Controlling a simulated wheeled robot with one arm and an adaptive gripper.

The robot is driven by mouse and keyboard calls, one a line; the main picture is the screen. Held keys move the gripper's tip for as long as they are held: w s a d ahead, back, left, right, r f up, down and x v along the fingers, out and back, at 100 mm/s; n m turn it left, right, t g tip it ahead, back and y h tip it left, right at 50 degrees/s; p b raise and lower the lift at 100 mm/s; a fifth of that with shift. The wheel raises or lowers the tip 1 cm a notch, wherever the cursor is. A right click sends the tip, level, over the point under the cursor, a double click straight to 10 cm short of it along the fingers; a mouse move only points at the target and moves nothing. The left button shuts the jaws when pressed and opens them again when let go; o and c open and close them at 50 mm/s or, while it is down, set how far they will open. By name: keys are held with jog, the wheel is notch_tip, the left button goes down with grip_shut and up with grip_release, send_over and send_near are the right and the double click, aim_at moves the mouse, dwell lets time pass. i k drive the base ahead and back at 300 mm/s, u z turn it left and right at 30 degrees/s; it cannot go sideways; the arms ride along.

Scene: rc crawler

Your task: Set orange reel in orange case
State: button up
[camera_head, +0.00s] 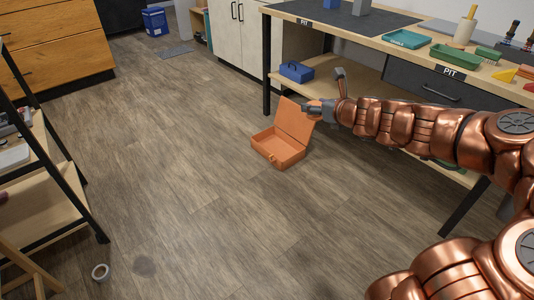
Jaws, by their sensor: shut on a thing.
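The orange case (279,148) stands open on the floor beside the workbench, its lid (295,120) raised and leaning back toward the bench. The part of its tray that I can see looks empty. My gripper (312,106) is at the upper right edge of the lid, reaching in from the right. It is shut on a small orange thing at its tips, which looks like the orange reel, though it is small and partly hidden by the fingers. I cannot tell whether it touches the lid.
The workbench (390,32) has a lower shelf holding a blue toolbox (296,72). Its top carries trays and tools. A black-framed shelf (45,190) stands at left. The floor left of the case is clear.

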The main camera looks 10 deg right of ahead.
aim_at(269, 145)
jog(key=u, duration=0.7)
jog(key=i, duration=1.2)
jog(key=u, duration=0.6)
jog(key=i, duration=1.45)
jog(key=z, duration=0.8)
jog(key=i, duration=0.85)
jog(key=z, duration=1.35)
jog(key=i, duration=0.4)
jog(key=z, duration=0.35)
